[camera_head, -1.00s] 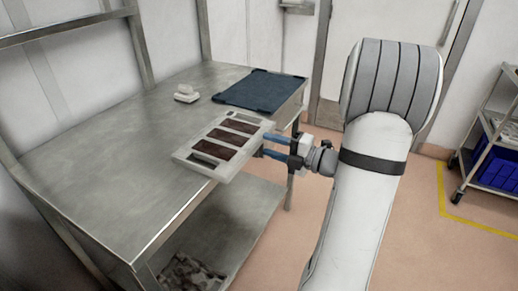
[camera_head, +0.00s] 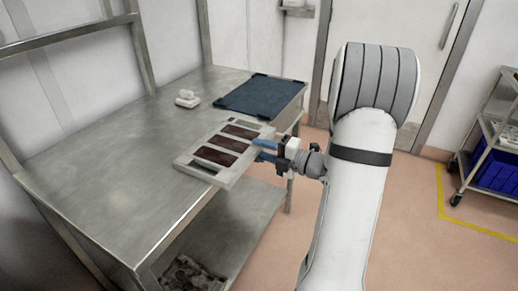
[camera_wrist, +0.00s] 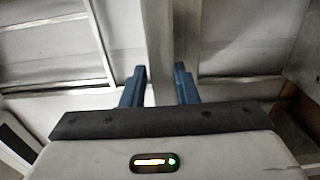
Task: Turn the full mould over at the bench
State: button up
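The mould (camera_head: 182,159) is a pale, flat, rectangular frame with several dark brown filled cavities facing up in the head view. It is over the bench's front right edge, slightly tilted; whether it touches the bench top is hard to tell. My gripper (camera_head: 264,149) has its blue fingers at the mould's right edge and appears shut on it. In the wrist view the two blue fingers of my gripper (camera_wrist: 160,85) flank a grey upright strip, which I cannot surely identify. The bench (camera_head: 110,165) is a steel table with a lower shelf.
A dark blue mat (camera_head: 260,94) lies at the bench's back right corner. A small white object (camera_head: 187,98) stands left of it. The bench's left top is clear. A trolley with a blue crate (camera_head: 495,172) stands far right, behind a yellow floor line (camera_head: 455,215).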

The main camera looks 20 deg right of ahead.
grip_shut()
jog(key=shift+r, duration=0.1)
dwell(0.8)
notch_tip(320, 180, up, 8)
jog(key=p, duration=1)
jog(key=r+p+v, duration=0.3)
jog(key=p+v, duration=0.3)
jog(key=v, duration=0.6)
jog(key=r+p+v, duration=0.2)
jog(key=p+v, duration=0.5)
jog(key=v, duration=0.5)
jog(key=shift+r, duration=0.4)
jog(key=shift+w+d, duration=0.1)
